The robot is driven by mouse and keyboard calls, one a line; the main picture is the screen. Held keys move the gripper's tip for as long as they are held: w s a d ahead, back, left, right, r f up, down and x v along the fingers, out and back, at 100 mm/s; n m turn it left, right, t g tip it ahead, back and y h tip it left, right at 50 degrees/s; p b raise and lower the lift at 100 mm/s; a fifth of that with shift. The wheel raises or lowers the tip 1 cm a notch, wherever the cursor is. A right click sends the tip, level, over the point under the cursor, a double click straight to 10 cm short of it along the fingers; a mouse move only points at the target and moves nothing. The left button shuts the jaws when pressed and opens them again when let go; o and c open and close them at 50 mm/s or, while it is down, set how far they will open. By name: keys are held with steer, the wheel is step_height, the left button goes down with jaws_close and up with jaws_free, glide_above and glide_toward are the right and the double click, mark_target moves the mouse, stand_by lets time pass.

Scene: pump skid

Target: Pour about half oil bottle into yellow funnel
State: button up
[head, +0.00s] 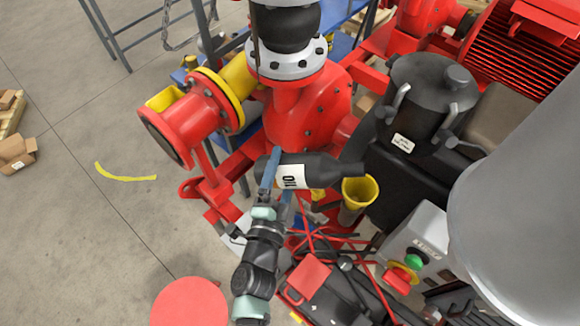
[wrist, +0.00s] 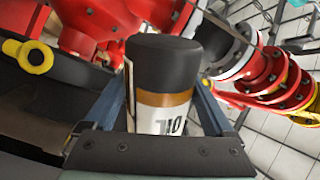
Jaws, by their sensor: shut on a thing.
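The dark oil bottle (head: 318,170) with a white label lies about level in the head view, its neck pointing right. Its neck end is just above the rim of the yellow funnel (head: 366,188) in this view; I cannot tell the height gap. No oil stream is visible. My gripper (head: 277,178) is shut on the bottle near its base end. In the wrist view the bottle (wrist: 163,75) is between my two fingers, with its dark end, brown band and white label showing. Its mouth is hidden there.
A black tank (head: 430,95) stands right of the funnel, with a grey control box (head: 415,245) below it. The red pump (head: 300,115) and yellow-banded flange (head: 205,105) are behind and left. Red hoses and cables crowd below. Open floor is at left.

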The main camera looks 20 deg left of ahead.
steer(key=shift+w+d+f+n, duration=0.15)
steer(key=shift+f+n, duration=0.25)
steer(key=shift+n, duration=0.3)
steer(key=shift+d+f+n+b, duration=0.5)
steer(key=shift+f+n+b, duration=0.3)
steer(key=shift+n+b, duration=0.1)
steer(key=shift+w+d+f+n+b, duration=0.1)
steer(key=shift+d+f+n+b, duration=0.45)
steer(key=shift+n, duration=0.55)
steer(key=shift+n, duration=0.3)
